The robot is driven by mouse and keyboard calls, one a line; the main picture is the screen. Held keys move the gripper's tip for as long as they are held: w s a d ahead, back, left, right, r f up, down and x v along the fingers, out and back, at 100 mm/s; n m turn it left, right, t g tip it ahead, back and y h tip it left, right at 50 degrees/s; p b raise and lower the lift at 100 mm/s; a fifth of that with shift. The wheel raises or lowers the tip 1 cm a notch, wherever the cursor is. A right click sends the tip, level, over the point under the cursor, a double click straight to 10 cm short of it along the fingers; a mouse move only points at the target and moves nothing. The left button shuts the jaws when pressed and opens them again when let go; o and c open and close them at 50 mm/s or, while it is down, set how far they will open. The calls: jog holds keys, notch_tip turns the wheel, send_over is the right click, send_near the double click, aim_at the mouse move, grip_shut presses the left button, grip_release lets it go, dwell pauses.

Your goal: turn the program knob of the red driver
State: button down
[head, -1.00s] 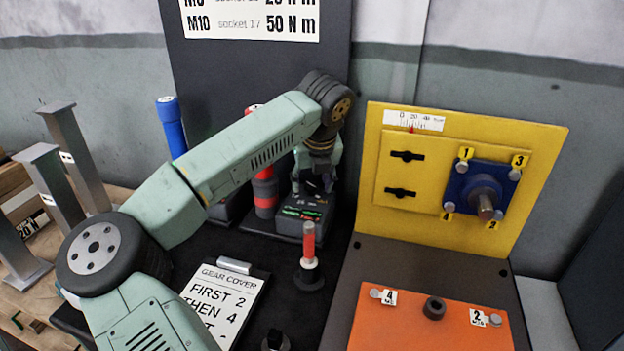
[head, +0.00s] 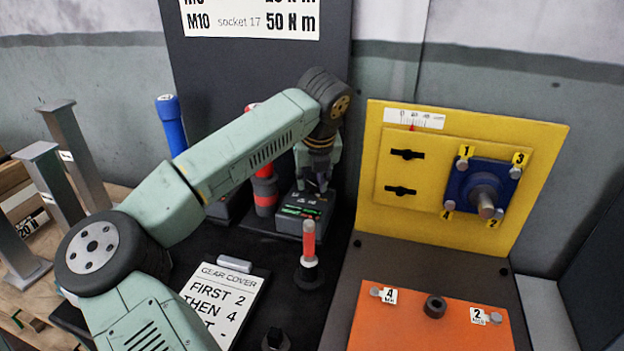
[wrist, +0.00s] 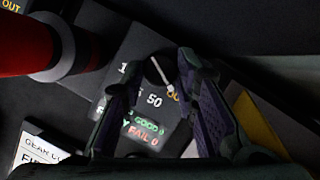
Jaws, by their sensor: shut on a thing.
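The red driver (head: 265,190) stands upright in its dark holder behind my forearm. Its red body and grey collar also show at the left of the wrist view (wrist: 32,42). The dark control box (head: 300,214) beside it has a small lit display. My gripper (head: 319,188) points down at the top of this box. In the wrist view its two fingers (wrist: 158,95) stand on either side of the program knob, with a white pointer line (wrist: 161,73) showing between them. The dark knob body is hard to make out. The panel reads 50, GOOD 0 and FAIL 0.
A blue driver (head: 171,124) stands to the left. A gear cover card (head: 225,298) lies on the dark bench. A yellow panel (head: 372,215) and an orange plate (head: 405,330) are at the right.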

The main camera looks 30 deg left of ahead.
jog(key=shift+f, duration=0.1)
jog(key=shift+a+m+t+b, duration=0.1)
jog(key=shift+m+t+b, duration=0.2)
jog(key=shift+m+b, duration=0.8)
jog(key=m+h+b, duration=0.1)
jog(key=m, duration=0.1)
jog(key=shift+s+a+m+t, duration=0.1)
jog(key=shift+m+t, duration=0.2)
jog(key=m+h, duration=0.1)
jog(key=m, duration=0.2)
jog(key=shift+a+h, duration=0.1)
jog(key=shift+h, duration=0.3)
jog(key=shift+a+m+h, duration=0.1)
jog(key=shift+m+h, duration=0.4)
jog(key=shift+m, duration=1)
jog(key=c, duration=1.2)
grip_release()
jog(key=shift+c, duration=0.2)
